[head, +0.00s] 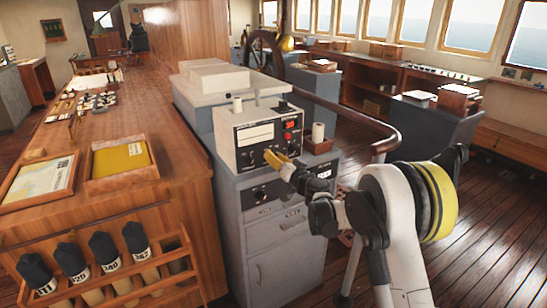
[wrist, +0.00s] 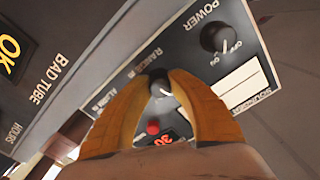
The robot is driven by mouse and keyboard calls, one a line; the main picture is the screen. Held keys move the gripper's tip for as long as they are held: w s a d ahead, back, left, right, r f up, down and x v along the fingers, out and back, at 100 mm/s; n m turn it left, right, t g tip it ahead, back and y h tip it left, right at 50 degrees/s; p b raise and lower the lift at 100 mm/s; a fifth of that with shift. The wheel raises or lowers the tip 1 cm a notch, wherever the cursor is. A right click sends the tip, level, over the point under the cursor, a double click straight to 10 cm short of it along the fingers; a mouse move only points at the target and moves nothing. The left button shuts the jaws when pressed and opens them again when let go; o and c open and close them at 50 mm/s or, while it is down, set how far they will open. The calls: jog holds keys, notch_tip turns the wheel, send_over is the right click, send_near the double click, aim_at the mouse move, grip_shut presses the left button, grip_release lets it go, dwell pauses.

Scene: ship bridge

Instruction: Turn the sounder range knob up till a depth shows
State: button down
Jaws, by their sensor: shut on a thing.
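The sounder is a cream box with a black face (head: 244,134) on a grey cabinet in the head view. Its face, marked SOUNDER, shows rotated in the wrist view. My gripper (wrist: 159,84), with yellow-orange fingers, is shut on the dark range knob (wrist: 158,76), one finger on each side. A white pointer mark shows by the knob; its exact setting is unclear. In the head view my gripper (head: 271,154) reaches the lower face and hides the knob. A red lit display (head: 292,124) is at the face's upper right; its digits are partly covered in the wrist view.
The power knob (wrist: 216,37) is near the range knob. A red button or lamp (wrist: 152,128) is close to my fingers. A panel marked BAD TUBE and OK lies at left in the wrist view.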

jog(key=shift+m, duration=1.3)
jog(key=c, duration=1.2)
grip_release()
jog(key=shift+o, duration=0.2)
jog(key=v, duration=1.2)
